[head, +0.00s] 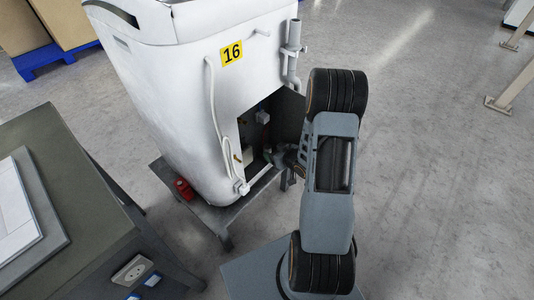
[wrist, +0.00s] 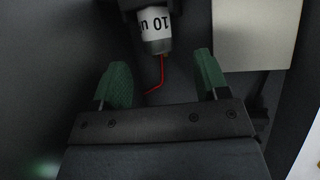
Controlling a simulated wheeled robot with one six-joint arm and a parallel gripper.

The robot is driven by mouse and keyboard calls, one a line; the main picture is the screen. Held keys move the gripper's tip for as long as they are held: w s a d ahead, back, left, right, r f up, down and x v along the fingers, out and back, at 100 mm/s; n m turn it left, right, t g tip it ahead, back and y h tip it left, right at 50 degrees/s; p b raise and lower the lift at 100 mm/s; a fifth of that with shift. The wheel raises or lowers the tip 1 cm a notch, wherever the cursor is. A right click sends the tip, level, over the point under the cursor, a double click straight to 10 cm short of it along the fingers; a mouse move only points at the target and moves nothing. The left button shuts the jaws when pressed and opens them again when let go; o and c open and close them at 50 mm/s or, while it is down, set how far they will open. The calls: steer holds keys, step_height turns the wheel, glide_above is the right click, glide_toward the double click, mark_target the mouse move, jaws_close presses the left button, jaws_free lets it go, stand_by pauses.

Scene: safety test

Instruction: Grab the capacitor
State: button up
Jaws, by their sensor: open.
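In the wrist view the capacitor (wrist: 155,22) is a small cylinder with a white label reading "10 u", seen upside down. A bent red wire (wrist: 158,76) runs from its lower end. My gripper (wrist: 163,72) is open with green pads. Its pads stand apart on either side of the red wire, below the capacitor in the picture, and hold nothing. In the head view my arm reaches to the dark opening of the white machine (head: 165,85), and I cannot make out the capacitor there.
The opening is narrow, with a pale panel (wrist: 255,35) at the right in the wrist view. The machine, marked 16, stands on a grey low table (head: 215,210) with a red object (head: 184,188).

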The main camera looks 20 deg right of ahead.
mark_target(269, 148)
steer(key=shift+r+b+x, duration=0.2)
steer(key=shift+b+x, duration=0.55)
steer(key=shift+x, duration=2.15)
steer(key=shift+w+d, duration=0.1)
steer(key=shift+w, duration=0.05)
steer(key=shift+c, duration=0.2)
steer(key=c, duration=1)
steer(key=shift+r, duration=0.1)
